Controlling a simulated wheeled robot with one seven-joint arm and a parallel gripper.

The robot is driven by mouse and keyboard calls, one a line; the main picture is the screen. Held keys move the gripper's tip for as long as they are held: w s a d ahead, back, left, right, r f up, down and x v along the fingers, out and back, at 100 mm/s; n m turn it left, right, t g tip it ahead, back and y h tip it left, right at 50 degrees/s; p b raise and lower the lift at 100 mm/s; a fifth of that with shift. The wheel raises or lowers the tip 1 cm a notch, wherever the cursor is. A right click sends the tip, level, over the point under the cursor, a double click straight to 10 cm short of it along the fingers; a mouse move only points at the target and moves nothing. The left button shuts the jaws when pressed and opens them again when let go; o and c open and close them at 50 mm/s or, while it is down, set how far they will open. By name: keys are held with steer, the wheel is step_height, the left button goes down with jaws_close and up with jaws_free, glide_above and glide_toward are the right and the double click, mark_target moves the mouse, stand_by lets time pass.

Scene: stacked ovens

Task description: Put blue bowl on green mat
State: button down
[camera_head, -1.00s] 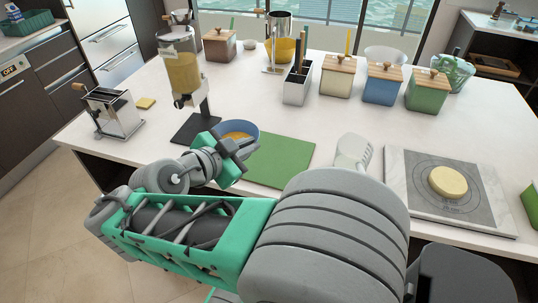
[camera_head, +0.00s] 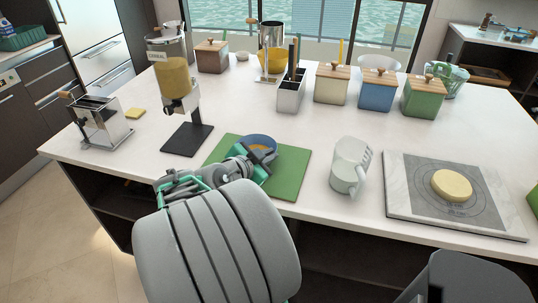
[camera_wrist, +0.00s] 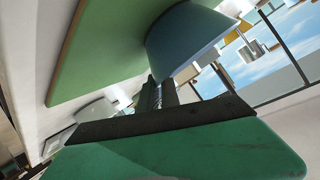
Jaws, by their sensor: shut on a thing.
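My arm hides part of the mat's front left in the head view.
A cereal dispenser (camera_head: 181,95) stands left of the mat on a dark base. A white pitcher (camera_head: 347,168) stands just right of the mat. A marble board (camera_head: 408,194) with a round yellow item is farther right. Canisters (camera_head: 378,90) line the back.

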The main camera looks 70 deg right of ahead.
steer(key=c, duration=1.5)
jaws_free()
steer(key=shift+f, duration=0.1)
steer(key=shift+c, duration=0.2)
steer(key=shift+a, duration=0.1)
steer(key=b+v, duration=0.1)
steer(key=v, duration=1.1)
steer(key=w+a+f+n+t+y, duration=0.4)
steer(key=w+a+f+n, duration=0.3)
steer(key=w+f+n, duration=0.1)
steer(key=w+a+f+n+y, duration=0.2)
steer(key=a+n+y, duration=0.2)
steer(key=a+n, duration=0.4)
steer(key=w+a+f+n+y, duration=0.1)
steer(key=a+f+n+y, duration=0.1)
steer(key=a+n+y, duration=0.3)
steer(key=a+n, duration=0.4)
steer(key=a, duration=0.7)
steer(key=shift+w+a, duration=0.3)
steer(key=shift+w, duration=0.05)
